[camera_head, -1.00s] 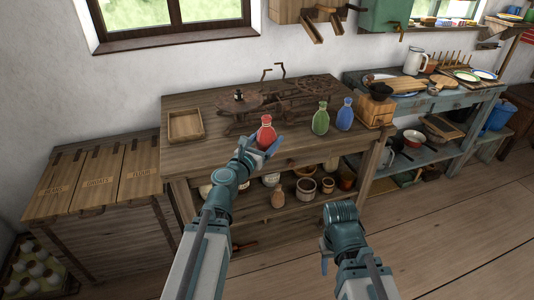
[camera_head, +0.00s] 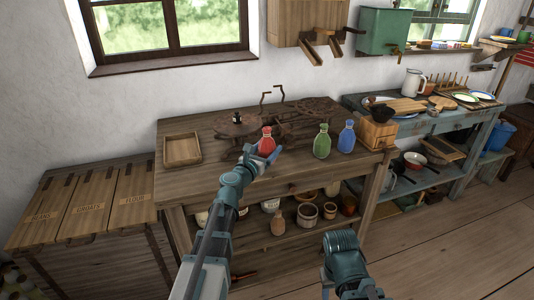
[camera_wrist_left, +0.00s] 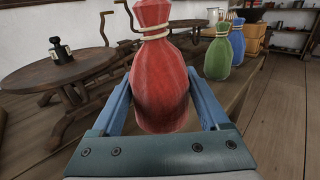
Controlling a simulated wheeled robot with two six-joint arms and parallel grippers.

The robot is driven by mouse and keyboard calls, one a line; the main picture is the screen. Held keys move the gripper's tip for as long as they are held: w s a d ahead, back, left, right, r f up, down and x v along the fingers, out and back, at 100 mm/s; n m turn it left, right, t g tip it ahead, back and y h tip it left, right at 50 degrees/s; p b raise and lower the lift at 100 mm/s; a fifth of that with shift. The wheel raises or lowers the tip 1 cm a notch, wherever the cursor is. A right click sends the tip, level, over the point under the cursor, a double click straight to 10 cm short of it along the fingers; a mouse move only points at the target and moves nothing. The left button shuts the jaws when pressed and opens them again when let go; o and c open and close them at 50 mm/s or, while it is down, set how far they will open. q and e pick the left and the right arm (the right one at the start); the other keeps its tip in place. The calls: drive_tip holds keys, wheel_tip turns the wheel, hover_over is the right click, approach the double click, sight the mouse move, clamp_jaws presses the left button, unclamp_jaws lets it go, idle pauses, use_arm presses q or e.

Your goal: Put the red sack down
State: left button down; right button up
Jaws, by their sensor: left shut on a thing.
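The red sack (camera_head: 266,141) is upright at the front of the wooden table, with a tied neck. My left gripper (camera_head: 262,153) is shut on it, with one finger on each side in the left wrist view, where the red sack (camera_wrist_left: 160,85) fills the middle. Whether its base touches the tabletop is hidden by the gripper. My right arm (camera_head: 342,255) shows at the lower middle, in front of the table, but its fingers cannot be made out.
A green sack (camera_head: 322,141) and a blue sack (camera_head: 346,137) stand to the right on the table (camera_head: 205,180). A balance scale (camera_head: 290,118) stands behind. An empty wooden tray (camera_head: 182,149) lies at left. A wooden box (camera_head: 378,132) stands at the right end.

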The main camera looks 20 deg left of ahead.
sight(267, 152)
use_arm(q)
drive_tip(key=shift+w+a+f, duration=0.1)
drive_tip(key=shift+w+a, duration=0.05)
drive_tip(key=shift+w, duration=0.6)
drive_tip(key=shift+w+a, duration=0.15)
drive_tip(key=shift+w, duration=0.55)
wheel_tip(267, 152, down, 3)
drive_tip(key=b, duration=0.3)
drive_tip(key=shift+w, duration=0.1)
drive_tip(key=shift+f+b, duration=0.25)
drive_tip(key=shift+b, duration=0.1)
drive_tip(key=shift+f, duration=0.15)
unclamp_jaws()
drive_tip(key=shift+r, duration=0.2)
drive_tip(key=s+a, duration=0.2)
drive_tip(key=s, duration=1)
drive_tip(key=shift+a, duration=0.25)
